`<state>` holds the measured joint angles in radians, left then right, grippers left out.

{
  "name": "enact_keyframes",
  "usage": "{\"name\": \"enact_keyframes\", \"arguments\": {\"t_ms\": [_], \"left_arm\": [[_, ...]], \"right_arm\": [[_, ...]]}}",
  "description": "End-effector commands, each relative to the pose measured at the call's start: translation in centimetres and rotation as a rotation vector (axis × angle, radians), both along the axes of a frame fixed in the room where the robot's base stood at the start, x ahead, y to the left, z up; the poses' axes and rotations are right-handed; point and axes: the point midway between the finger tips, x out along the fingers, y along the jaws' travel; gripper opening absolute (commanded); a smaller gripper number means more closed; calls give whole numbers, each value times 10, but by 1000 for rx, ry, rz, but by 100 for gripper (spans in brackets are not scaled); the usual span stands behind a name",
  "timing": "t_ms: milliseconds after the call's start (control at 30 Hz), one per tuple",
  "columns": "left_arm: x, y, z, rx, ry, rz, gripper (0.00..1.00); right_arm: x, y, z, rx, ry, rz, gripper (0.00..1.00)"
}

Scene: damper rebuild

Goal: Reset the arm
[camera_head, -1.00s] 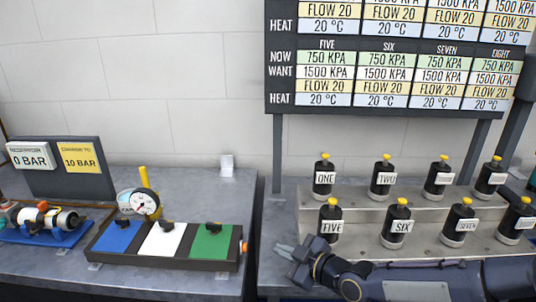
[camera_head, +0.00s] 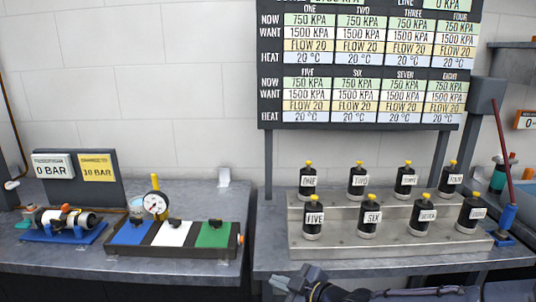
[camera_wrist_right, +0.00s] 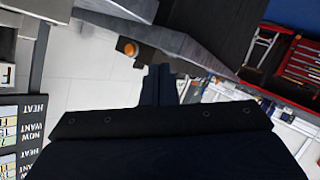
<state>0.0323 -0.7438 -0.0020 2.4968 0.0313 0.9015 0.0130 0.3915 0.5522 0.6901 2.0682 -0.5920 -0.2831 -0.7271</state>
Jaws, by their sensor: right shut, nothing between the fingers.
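My right arm comes in along the bottom of the head view. Its gripper (camera_head: 290,281) is shut and empty, in front of the right bench's front edge and below the stepped metal rack. In the right wrist view the dark shut fingers (camera_wrist_right: 160,86) point over a pale tiled surface, with nothing held. My left gripper is not in view.
Several black labelled dampers (camera_head: 313,217) stand in two rows on the stepped rack (camera_head: 400,240). The left bench holds a blue-white-green panel (camera_head: 172,235) with a gauge (camera_head: 155,204). A pressure board (camera_head: 365,70) hangs behind. In the wrist view, a red tool drawer (camera_wrist_right: 300,62) shows.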

Motion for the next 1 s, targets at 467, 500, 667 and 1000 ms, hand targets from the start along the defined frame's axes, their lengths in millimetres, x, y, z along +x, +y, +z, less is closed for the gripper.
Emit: {"name": "enact_keyframes", "arguments": {"t_ms": [467, 500, 667, 1000], "left_arm": [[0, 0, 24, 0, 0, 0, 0], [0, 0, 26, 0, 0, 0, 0], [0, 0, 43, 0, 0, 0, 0], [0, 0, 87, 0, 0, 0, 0]], "right_arm": [[-34, -59, 19, -131, 219, -181, 0], [-40, -68, 23, -140, 249, -213, 0], [-75, -111, 45, -155, 392, -386, 0], [-223, -185, 104, 173, 841, -868, 0]]}}
